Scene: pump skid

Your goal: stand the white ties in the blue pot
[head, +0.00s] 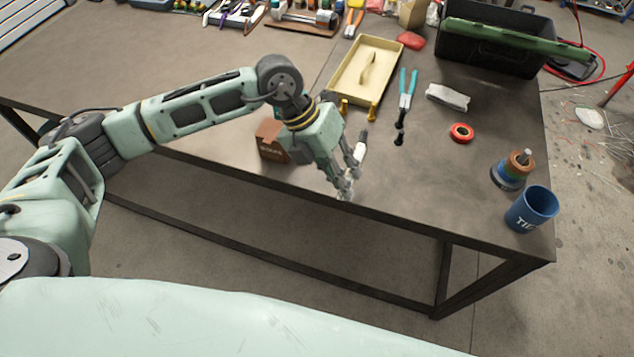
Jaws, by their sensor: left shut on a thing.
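The blue pot (531,209) stands upright near the right front corner of the bench, with pale lettering on its side. My left gripper (348,188) is near the bench's front edge, well to the left of the pot, pointing down. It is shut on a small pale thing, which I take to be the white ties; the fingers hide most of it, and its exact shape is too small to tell. The inside of the pot is too dark to make out. My right gripper is not in view.
A small white bottle-like thing (361,150) is beside my gripper, and a brown box (272,142) is behind my wrist. Teal-handled pliers (407,90), red tape (461,132), a grey rag (448,97) and a stacked reel (513,170) stand or lie between. A yellow tray (340,84) is behind.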

